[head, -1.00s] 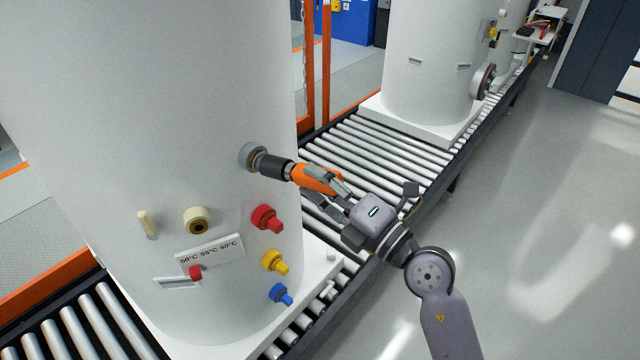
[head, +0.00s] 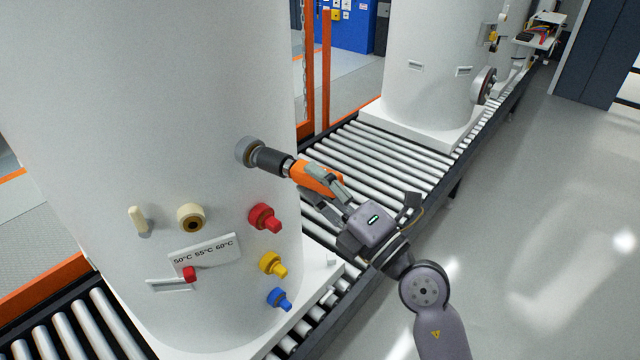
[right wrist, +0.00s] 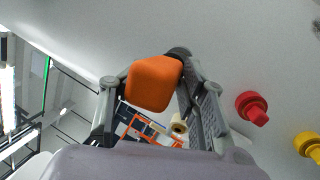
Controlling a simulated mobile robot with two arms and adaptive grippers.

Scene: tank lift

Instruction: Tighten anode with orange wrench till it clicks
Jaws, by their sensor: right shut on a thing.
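The orange wrench (head: 312,177) has an orange handle and a dark cylindrical front end (head: 271,159). That front end points at the grey round anode fitting (head: 248,151) on the white tank (head: 150,90) and appears to meet it. My right gripper (head: 328,187) is shut on the orange handle, to the right of the tank. In the right wrist view the orange handle (right wrist: 153,83) sits between the two fingers, and the tool's front end is mostly hidden behind it. My left gripper is not in view.
Red (head: 264,216), yellow (head: 272,264) and blue (head: 279,299) fittings stick out of the tank below the wrench. A cream ring port (head: 191,217) and a temperature slider with a red knob (head: 190,274) are left of them. Roller conveyor (head: 385,150) runs behind; grey floor (head: 540,250) is clear.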

